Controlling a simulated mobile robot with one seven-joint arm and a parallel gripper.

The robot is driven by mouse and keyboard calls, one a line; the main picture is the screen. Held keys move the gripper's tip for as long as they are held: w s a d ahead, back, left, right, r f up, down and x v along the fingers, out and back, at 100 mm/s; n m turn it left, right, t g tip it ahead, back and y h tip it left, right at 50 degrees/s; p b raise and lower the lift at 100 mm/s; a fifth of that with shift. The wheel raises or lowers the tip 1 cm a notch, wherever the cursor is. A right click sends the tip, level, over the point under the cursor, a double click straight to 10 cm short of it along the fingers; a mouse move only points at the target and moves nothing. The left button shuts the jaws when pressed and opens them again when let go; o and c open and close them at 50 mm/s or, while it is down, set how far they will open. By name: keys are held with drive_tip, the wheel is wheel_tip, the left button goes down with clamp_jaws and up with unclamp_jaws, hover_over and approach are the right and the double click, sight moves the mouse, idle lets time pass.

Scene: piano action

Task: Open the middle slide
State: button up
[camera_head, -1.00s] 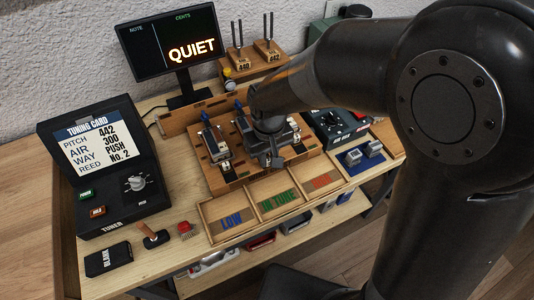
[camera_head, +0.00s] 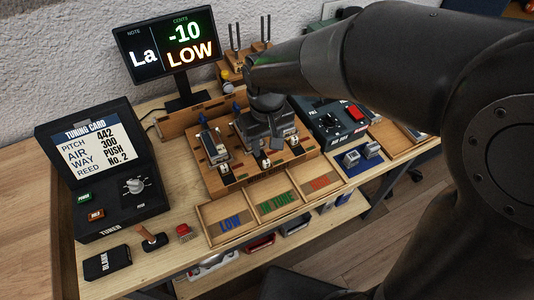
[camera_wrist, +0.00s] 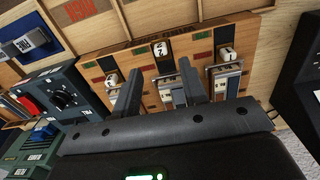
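The wooden reed board (camera_head: 207,182) carries three metal slides with small white number cubes at their front ends. The middle slide's cube (camera_head: 265,163), marked 2 in the wrist view (camera_wrist: 160,49), stands farther out toward the trays than its neighbours, the left cube (camera_head: 224,167) and right cube (camera_head: 293,140). My gripper (camera_head: 263,146) is over the middle slide. In the wrist view my gripper (camera_wrist: 163,72) is open, its fingers apart on either side of the middle slide, the cube beyond their tips. Contact cannot be told. The gripper hides part of the slide.
The display (camera_head: 168,41) reads La, -10, LOW. The tuner box (camera_head: 105,165) with its card stands at left. Trays marked LOW (camera_head: 230,222), IN TUNE (camera_head: 277,203) and HIGH (camera_head: 320,181) lie in front. The black control box (camera_head: 335,125) with a red switch stands at right.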

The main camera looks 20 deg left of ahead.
drive_tip(key=shift+r, duration=1.9)
drive_tip(key=d+r+m+t, duration=0.2)
drive_tip(key=d+r+m, duration=0.3)
drive_tip(key=d, duration=1)
drive_tip(key=s+d+r+m+t, duration=0.1)
drive_tip(key=s+d+m, duration=0.1)
drive_tip(key=d, duration=0.5)
drive_tip(key=s+d+r+m+t, duration=0.2)
drive_tip(key=s+d, duration=0.2)
drive_tip(key=d, duration=0.3)
drive_tip(key=shift+s+d+r+t, duration=0.15)
drive_tip(key=shift+d+t, duration=0.15)
